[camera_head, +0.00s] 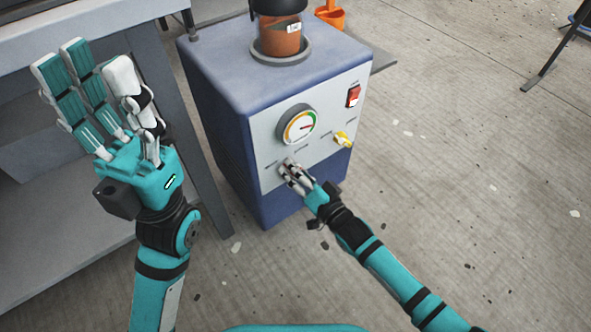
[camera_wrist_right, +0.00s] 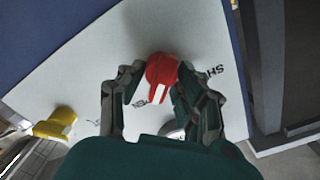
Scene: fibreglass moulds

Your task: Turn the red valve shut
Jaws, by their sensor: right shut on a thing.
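The red valve (camera_wrist_right: 161,70) shows in the right wrist view on the pale front panel. It is a small red knob with a white mark on its lower part. Partly hidden lettering stands either side of it, "SH" to the right and "PEN" to the lower left. My right gripper (camera_wrist_right: 155,82) has its dark fingers closed on both sides of the knob. In the head view my right gripper (camera_head: 291,170) is at the panel's lower left and hides the red valve. My left gripper (camera_head: 97,75) is raised at the left, fingers spread, open and empty.
The blue-grey machine (camera_head: 225,130) carries a round gauge (camera_head: 300,126), a red switch (camera_head: 353,95) and a yellow valve (camera_head: 343,139), also seen in the wrist view (camera_wrist_right: 56,123). A container (camera_head: 280,40) sits on top. A grey bench (camera_head: 60,210) stands left. The floor at right is mostly clear.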

